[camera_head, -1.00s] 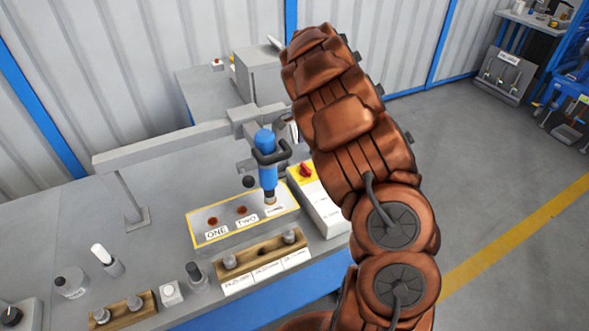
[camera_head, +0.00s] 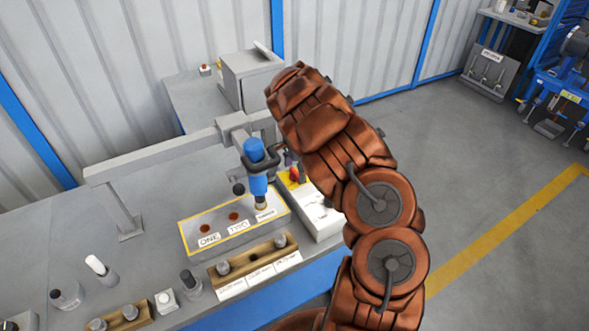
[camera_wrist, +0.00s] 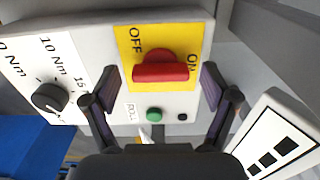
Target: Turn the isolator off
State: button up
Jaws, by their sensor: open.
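The isolator is a red rotary handle (camera_wrist: 160,68) on a yellow plate (camera_wrist: 128,45) marked OFF and ON, seen in the wrist view. The handle's bar lies across the picture, its right end near the ON mark. My gripper (camera_wrist: 158,85) is open, with one finger on each side of the handle and apart from it. In the head view the red handle (camera_head: 297,174) shows partly on the white and yellow box (camera_head: 318,212), beside my arm. My gripper is mostly hidden behind my arm there.
A black knob (camera_wrist: 49,98) with Nm marks and a green button (camera_wrist: 154,114) share the panel. A blue tool (camera_head: 257,170) hangs from a grey arm (camera_head: 160,150) left of the box. The yellow-edged tray (camera_head: 190,236) stands in front.

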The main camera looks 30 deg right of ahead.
jog(key=shift+c, duration=0.2)
jog(key=c, duration=1)
jog(key=shift+a, duration=0.15)
jog(key=shift+c, duration=0.5)
